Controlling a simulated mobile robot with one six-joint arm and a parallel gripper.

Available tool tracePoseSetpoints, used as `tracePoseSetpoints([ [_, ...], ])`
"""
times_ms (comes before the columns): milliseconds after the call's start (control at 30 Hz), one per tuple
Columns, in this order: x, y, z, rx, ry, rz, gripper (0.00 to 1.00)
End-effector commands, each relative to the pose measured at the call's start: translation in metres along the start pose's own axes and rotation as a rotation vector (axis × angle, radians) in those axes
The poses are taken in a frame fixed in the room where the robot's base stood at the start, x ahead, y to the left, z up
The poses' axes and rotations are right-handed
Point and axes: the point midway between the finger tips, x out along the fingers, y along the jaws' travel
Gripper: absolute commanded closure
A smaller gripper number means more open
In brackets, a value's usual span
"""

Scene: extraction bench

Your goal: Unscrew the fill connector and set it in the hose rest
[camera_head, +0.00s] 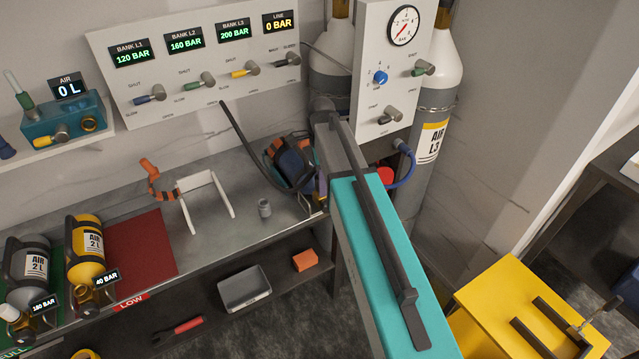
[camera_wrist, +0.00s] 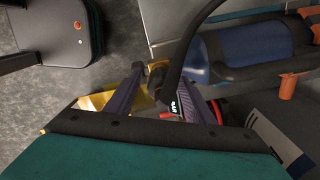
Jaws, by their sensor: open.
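A blue cylinder (camera_head: 291,163) with an orange strap lies at the back right of the bench and also shows in the wrist view (camera_wrist: 240,55). A black hose (camera_head: 238,133) loops down to its brass valve (camera_wrist: 156,72). The fill connector at the hose's end is mostly hidden, and I cannot tell it apart from the valve. My gripper (camera_wrist: 160,82) is open, its two dark fingers either side of the valve and hose end; contact is unclear. A small grey cup (camera_head: 264,208) stands on the bench, possibly the hose rest.
A white frame (camera_head: 207,196) with orange parts stands left of the cup. A grey cylinder (camera_head: 28,265) and a yellow cylinder (camera_head: 86,248) lie at the left, beside a bare red mat (camera_head: 140,245). The valve panel (camera_head: 190,75) rises behind the bench.

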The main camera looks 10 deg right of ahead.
Motion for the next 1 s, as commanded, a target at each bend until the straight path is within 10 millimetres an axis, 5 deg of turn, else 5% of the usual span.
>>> tracePoseSetpoints([
  [600,-0.0002,-0.0001,-0.0005,0.393,0.0,0.0,0.52],
  [900,0.0002,-0.0001,-0.0006,0.416,0.0,0.0,0.52],
  [1000,0.0002,-0.0001,-0.0007,0.415,0.0,0.0,0.67],
])
